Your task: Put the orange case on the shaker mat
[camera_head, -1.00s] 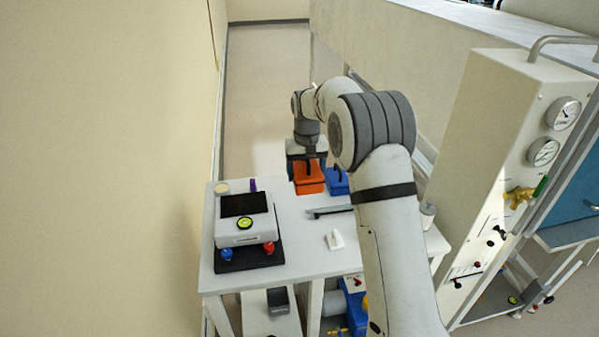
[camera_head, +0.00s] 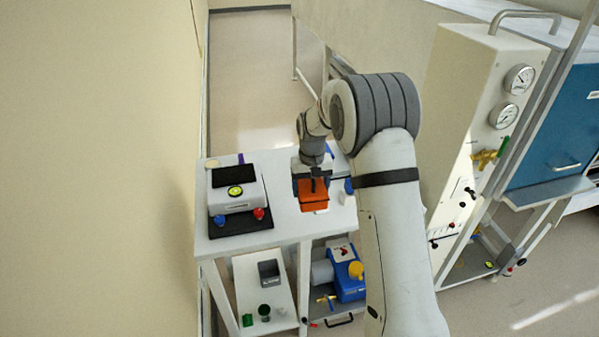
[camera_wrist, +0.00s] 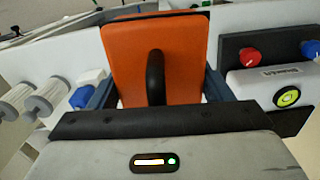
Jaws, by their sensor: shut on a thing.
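The orange case (camera_head: 313,200) with a black handle is in my gripper (camera_head: 313,183), held over the right part of the white table. In the wrist view the case (camera_wrist: 185,45) fills the middle between the two grey-blue fingers of my gripper (camera_wrist: 158,88). A white device (camera_head: 236,200) with a round yellow-green label stands on the left of the table. A dark pad (camera_head: 234,175), which looks like the shaker mat, lies on its top, bare. My gripper is to the right of it. The case hides the table beneath.
A black plate (camera_head: 252,227) with a blue knob (camera_head: 219,220) and a red knob (camera_head: 259,213) lies under the device. A blue object (camera_head: 348,186) is partly hidden by my arm. A wall stands left and a gauge cabinet (camera_head: 478,110) right.

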